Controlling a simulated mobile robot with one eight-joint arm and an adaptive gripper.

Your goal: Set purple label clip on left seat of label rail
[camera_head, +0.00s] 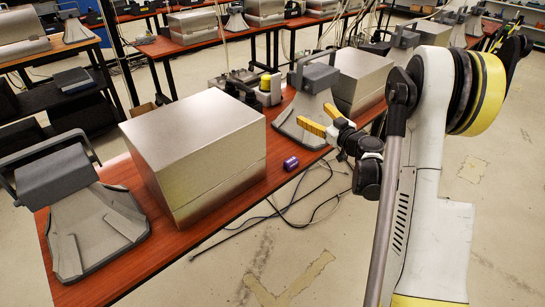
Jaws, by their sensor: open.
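The purple label clip (291,163) is a small dark purple piece on the front edge of the red-brown table, just right of the large silver box. My gripper (317,117) is open, with two yellow fingers apart and nothing between them. It is above and to the right of the clip, in front of a grey stand, clear of the clip in the picture. A low fixture (236,88) with dark and yellow parts stands behind the silver box. I cannot tell whether it is the label rail, and no left seat can be made out.
The silver box (197,147) fills much of the table (108,281). A grey stand (100,228) is at the left, and another grey stand (306,118) is behind my gripper. A second silver box (361,77) stands farther right.

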